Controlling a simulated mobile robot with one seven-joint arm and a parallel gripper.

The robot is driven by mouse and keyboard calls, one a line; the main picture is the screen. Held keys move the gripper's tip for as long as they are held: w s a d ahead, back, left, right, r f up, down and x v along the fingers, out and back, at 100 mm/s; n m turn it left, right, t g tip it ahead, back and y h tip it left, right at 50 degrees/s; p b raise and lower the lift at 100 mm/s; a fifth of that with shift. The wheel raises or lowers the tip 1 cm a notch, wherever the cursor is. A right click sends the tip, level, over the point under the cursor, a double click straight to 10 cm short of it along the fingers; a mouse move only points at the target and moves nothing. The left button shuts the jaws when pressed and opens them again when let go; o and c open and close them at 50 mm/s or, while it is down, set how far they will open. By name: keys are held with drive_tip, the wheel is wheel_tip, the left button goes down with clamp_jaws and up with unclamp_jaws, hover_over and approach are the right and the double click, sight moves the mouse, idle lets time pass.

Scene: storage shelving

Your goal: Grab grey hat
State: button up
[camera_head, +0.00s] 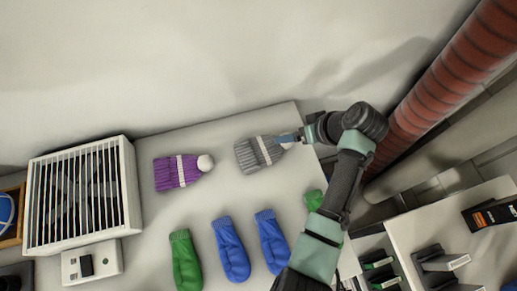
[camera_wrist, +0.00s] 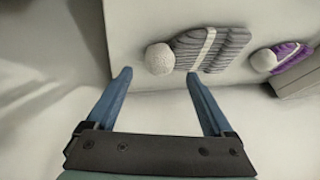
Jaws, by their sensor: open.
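The grey hat (camera_head: 257,153) is a ribbed knit cap with a white band and a white pompom, lying on the white tabletop near its back right edge. In the wrist view the grey hat (camera_wrist: 212,48) lies beyond the fingertips, with its pompom facing my gripper. My gripper (camera_head: 291,138) is at the hat's right, pompom end and partly covers that end. In the wrist view my gripper (camera_wrist: 157,73) has its two blue fingers spread wide with nothing held. The pompom appears near the gap between the fingertips; whether a finger touches it I cannot tell.
A purple hat (camera_head: 177,172) lies left of the grey one. Blue mittens (camera_head: 230,249) and a green mitten (camera_head: 185,260) lie in front. A white slatted box (camera_head: 82,194) stands at the left. The wall is close behind the table. A red ribbed pipe (camera_head: 440,90) rises at the right.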

sight(266, 147)
drive_tip(key=x, duration=0.3)
drive_tip(key=shift+f, duration=0.15)
drive_tip(key=shift+s, duration=0.1)
drive_tip(key=shift+c, duration=0.3)
drive_tip(key=c, duration=1.3)
clamp_jaws()
